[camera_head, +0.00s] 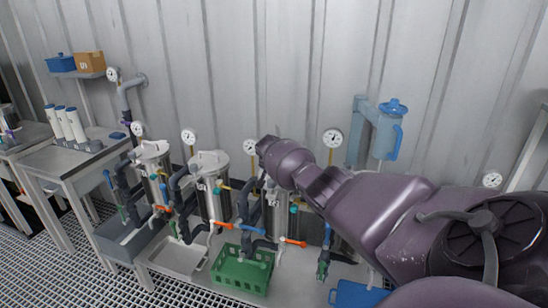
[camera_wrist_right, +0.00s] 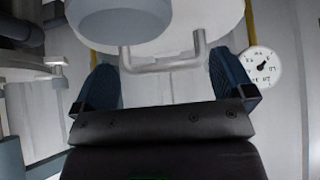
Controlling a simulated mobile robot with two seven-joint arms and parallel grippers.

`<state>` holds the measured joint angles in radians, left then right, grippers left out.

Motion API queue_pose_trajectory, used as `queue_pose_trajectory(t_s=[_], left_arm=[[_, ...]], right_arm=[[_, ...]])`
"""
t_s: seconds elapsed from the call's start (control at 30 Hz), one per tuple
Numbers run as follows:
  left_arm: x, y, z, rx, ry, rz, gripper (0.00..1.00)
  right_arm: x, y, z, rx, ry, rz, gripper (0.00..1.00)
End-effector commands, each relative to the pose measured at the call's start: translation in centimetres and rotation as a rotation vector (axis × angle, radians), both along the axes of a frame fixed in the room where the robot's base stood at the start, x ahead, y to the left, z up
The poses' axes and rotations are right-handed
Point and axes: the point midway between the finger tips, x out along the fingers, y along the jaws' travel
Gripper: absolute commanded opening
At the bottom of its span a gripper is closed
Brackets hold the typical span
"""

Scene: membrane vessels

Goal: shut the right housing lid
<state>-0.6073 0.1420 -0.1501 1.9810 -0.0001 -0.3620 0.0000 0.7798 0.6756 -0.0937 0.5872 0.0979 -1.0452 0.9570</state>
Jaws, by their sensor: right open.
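The right housing (camera_head: 276,213) is a metal vessel, third in the row. My right arm hides its top and lid in the head view. In the right wrist view a pale round lid (camera_wrist_right: 185,18) fills the top, with a bent metal handle bar (camera_wrist_right: 165,66) on it. My right gripper (camera_wrist_right: 162,66) is open, its two blue-black fingers on either side of the handle. I cannot tell whether they touch it, nor how far the lid is tilted. The gripper is hidden behind my arm in the head view. My left gripper is not in view.
The middle housing (camera_head: 211,190) and left housing (camera_head: 154,165) stand to the left, with pipes and valves in front. A green crate (camera_head: 242,275) sits in front.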

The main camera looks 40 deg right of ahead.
Motion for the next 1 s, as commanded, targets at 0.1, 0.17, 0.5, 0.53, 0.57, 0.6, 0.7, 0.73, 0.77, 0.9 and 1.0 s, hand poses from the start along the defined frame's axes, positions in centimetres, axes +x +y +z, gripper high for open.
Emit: queue_pose_trajectory(t_s=[0.1,0.17,0.5,0.53,0.57,0.6,0.7,0.73,0.77,0.9,1.0], left_arm=[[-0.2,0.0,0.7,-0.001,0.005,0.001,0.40],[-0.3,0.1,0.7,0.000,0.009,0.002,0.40],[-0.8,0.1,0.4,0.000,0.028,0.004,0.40],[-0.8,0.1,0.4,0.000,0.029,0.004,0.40],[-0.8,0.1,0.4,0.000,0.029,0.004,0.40],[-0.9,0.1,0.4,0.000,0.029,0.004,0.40],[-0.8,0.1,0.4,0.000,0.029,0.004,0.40],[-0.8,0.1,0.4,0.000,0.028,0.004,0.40],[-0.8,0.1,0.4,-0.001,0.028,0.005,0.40],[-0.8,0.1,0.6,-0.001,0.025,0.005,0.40],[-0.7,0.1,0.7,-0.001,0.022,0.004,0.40]], right_arm=[[-0.3,0.7,1.0,-0.001,0.000,0.002,1.00],[-0.5,1.0,1.4,-0.001,0.001,0.002,1.00],[-1.5,2.9,4.0,0.001,0.001,0.001,1.00],[-1.6,3.1,4.2,0.001,0.002,0.002,1.00],[-1.7,3.3,4.4,0.002,0.003,0.001,1.00],[-1.8,3.5,4.7,0.002,0.002,0.001,1.00],[-2.1,4.0,5.5,0.002,0.002,0.001,1.00],[-2.2,4.2,5.6,0.003,0.003,0.000,1.00],[-2.2,4.3,5.8,0.003,0.003,0.000,1.00],[-2.5,4.7,6.3,0.003,0.005,-0.001,1.00],[-2.5,4.8,6.4,0.003,0.005,-0.001,1.00]])
